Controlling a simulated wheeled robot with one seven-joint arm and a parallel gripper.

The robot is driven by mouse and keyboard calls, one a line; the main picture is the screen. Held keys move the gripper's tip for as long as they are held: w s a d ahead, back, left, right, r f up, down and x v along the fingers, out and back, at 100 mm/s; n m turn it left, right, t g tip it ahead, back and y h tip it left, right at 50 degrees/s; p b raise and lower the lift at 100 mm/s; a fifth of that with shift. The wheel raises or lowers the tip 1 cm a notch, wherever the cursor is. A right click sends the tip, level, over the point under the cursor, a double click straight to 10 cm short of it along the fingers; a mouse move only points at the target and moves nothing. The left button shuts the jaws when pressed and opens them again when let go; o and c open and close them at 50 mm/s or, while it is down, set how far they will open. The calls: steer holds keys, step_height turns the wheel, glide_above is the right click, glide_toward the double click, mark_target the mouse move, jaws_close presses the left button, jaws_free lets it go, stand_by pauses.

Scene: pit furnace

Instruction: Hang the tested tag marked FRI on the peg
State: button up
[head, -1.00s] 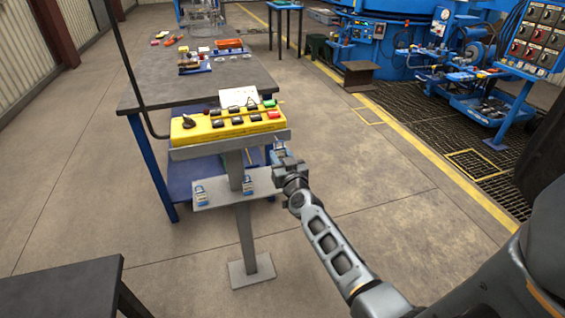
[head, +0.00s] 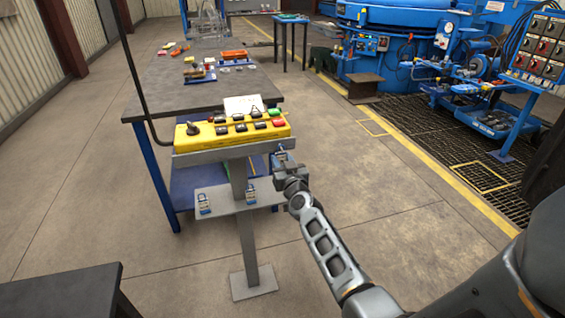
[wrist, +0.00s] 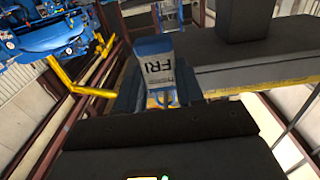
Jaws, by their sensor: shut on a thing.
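My gripper (head: 285,172) is shut on the FRI tag, just right of the grey stand's lower plate in the head view. In the wrist view the tag (wrist: 155,62) stands between my fingertips (wrist: 157,90), white with dark letters FRI and blue parts, its lettering turned sideways. In the head view the held tag (head: 281,152) is small and mostly hidden. I cannot make out a bare peg.
A yellow control box (head: 232,130) with a joystick and buttons tops the grey stand, with its post (head: 250,240) below. A dark workbench (head: 165,88) stands behind it. A dark table (head: 60,293) is at lower left. The floor right of the stand is clear.

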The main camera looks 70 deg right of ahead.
steer(key=o, duration=1.1)
steer(key=shift+s+a, duration=0.1)
steer(key=p+v, duration=0.3)
steer(key=v, duration=0.4)
steer(key=shift+s+a, duration=0.15)
steer(key=shift+s, duration=0.05)
steer(key=shift+a, duration=0.1)
steer(key=s+a+n+t+y, duration=0.1)
steer(key=s+a+n+y, duration=0.15)
steer(key=a, duration=0.45)
steer(key=s+a+n+t+y, duration=0.2)
steer(key=s+a, duration=0.2)
steer(key=a, duration=0.3)
steer(key=s+a+r+n+y, duration=0.1)
steer(key=s+a+r+y, duration=0.2)
steer(key=s+a, duration=0.3)
steer(key=s+a+r+n+y, duration=0.2)
steer(key=s+a+r, duration=0.4)
steer(key=a, duration=0.4)
steer(key=s+a+r+n+y, duration=0.2)
steer(key=s+a+r+y, duration=0.2)
steer(key=a, duration=0.4)
steer(key=shift+s+a+r, duration=0.3)
steer(key=shift+s+r, duration=0.4)
steer(key=shift+s, duration=0.3)
